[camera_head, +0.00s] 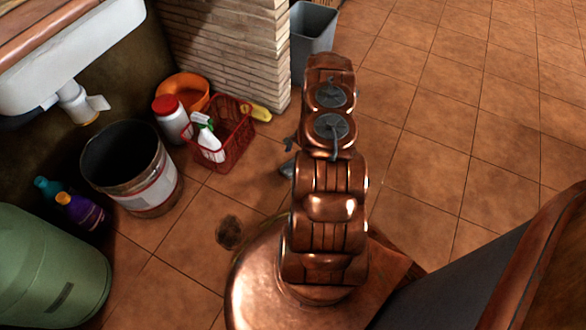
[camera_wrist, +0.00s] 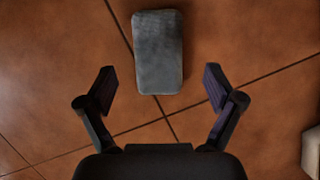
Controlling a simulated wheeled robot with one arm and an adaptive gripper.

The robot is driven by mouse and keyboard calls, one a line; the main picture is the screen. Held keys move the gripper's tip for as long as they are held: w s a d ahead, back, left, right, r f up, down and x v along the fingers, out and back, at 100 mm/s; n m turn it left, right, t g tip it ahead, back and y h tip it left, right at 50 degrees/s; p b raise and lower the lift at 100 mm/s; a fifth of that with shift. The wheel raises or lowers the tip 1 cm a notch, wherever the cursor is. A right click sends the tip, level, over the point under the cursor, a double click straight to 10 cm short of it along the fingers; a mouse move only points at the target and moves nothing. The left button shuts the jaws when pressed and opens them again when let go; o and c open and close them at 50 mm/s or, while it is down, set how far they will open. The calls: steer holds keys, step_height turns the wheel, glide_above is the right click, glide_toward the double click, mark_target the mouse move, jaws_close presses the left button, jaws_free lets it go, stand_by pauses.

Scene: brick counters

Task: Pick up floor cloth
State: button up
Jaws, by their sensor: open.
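A grey, rounded rectangular piece that looks like the folded floor cloth (camera_wrist: 158,50) lies flat on the tiles in the wrist view, at the top centre. My gripper (camera_wrist: 160,88) is open and empty, its two dark fingers spread wide. The cloth's near end lies between the fingertips in the picture, and most of it is beyond them. No contact shows. In the head view my copper arm hides most of the gripper; a small grey patch (camera_head: 287,169) shows left of the arm, and I cannot tell whether it is cloth or gripper.
A grey bin (camera_head: 314,45) stands by the brick pillar. A brown round thing (camera_head: 229,232) lies near my base. The right floor is clear.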

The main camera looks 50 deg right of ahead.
steer(key=b+x, duration=0.1)
steer(key=x, duration=0.2)
steer(key=shift+s+a+f, duration=0.15)
steer(key=shift+a+f, duration=0.05)
steer(key=shift+a, duration=0.05)
steer(key=shift+f, duration=0.2)
stand_by(0.6)
steer(key=c, duration=1.3)
steer(key=shift+r, duration=0.1)
step_height(320, 180, up, 5)
steer(key=shift+f+p, duration=0.2)
steer(key=shift+p, duration=1)
steer(key=s+a+p, duration=0.1)
steer(key=s, duration=0.4)
steer(key=s+a+p, duration=0.1)
steer(key=s, duration=0.4)
steer(key=s+a+p, duration=0.1)
steer(key=s+p, duration=0.1)
steer(key=s, duration=0.3)
steer(key=shift+s+a+r, duration=0.25)
steer(key=shift+a+r, duration=0.1)
steer(key=shift+a, duration=0.05)
